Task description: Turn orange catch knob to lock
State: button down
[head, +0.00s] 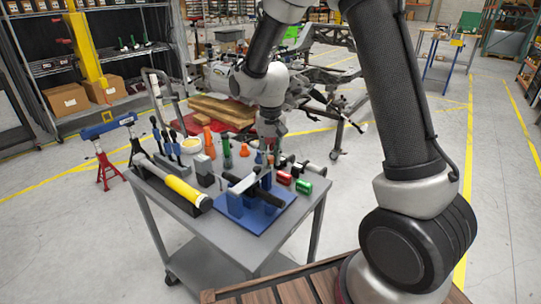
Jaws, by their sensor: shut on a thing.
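My gripper (270,150) points down over the back part of the grey cart, behind the blue fixture. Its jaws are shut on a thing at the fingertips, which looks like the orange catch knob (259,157). Only a small orange part shows just left of the fingers, and the fingers hide the rest. I cannot tell which way the knob is turned. The blue fixture (270,217) sits at the front of the cart top, with blue blocks, a black tube and a pale bar across it.
The grey cart (215,228) is crowded. A yellow-banded cylinder (183,190) lies at its left. Dark-handled tools (168,145), an orange piece (209,143) and a green-topped tool (226,150) stand behind. Red (284,178) and green (304,187) parts lie right of the fixture.

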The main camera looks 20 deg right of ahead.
aim_at(271, 157)
dwell(0.5)
jog(key=c, duration=1.2)
grip_release()
jog(key=shift+r, duration=0.1)
notch_tip(271, 157, up, 12)
jog(key=s+d+r+t, duration=0.1)
jog(key=s+d+r, duration=0.1)
jog(key=s+d, duration=0.3)
jog(key=s+d+r+n+t, duration=0.1)
jog(key=s+d, duration=0.4)
jog(key=s, duration=0.7)
jog(key=s+d+r+t, duration=0.2)
jog(key=s+d+r, duration=0.2)
jog(key=s, duration=0.5)
jog(key=shift+s+d+r+n, duration=0.3)
jog(key=shift+d+r, duration=0.1)
jog(key=shift+r, duration=0.35)
